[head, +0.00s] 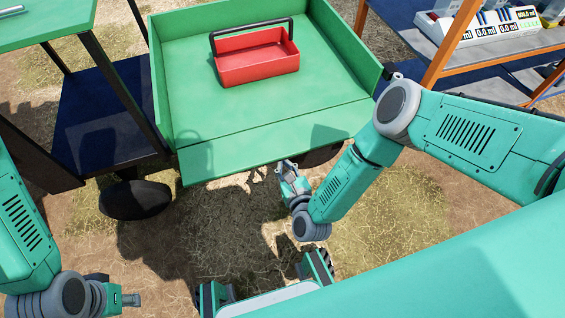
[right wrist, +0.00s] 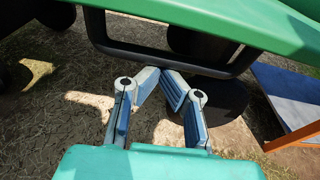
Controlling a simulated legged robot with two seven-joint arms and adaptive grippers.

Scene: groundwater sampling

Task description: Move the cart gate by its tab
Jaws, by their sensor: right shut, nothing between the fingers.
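The green cart (head: 175,75) has its front gate (head: 260,145) folded outward, roughly level with the bed or sloping slightly. My right gripper (head: 283,168) is just in front of the gate's outer edge, near its middle. In the right wrist view, my right gripper (right wrist: 161,73) is shut and empty. Its fingertips are close to a dark U-shaped bar (right wrist: 165,58) under the green gate (right wrist: 215,18); I cannot tell whether they touch it. This bar may be the tab. It is not visible in the head view. My left gripper (head: 130,299) is low at the left, away from the cart.
A red toolbox (head: 258,62) with a black handle sits in the cart bed. A dark-legged table (head: 45,25) stands left, a wheel (head: 135,199) below. An orange-framed bench (head: 480,60) with instruments stands right. Straw-covered ground in front is open.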

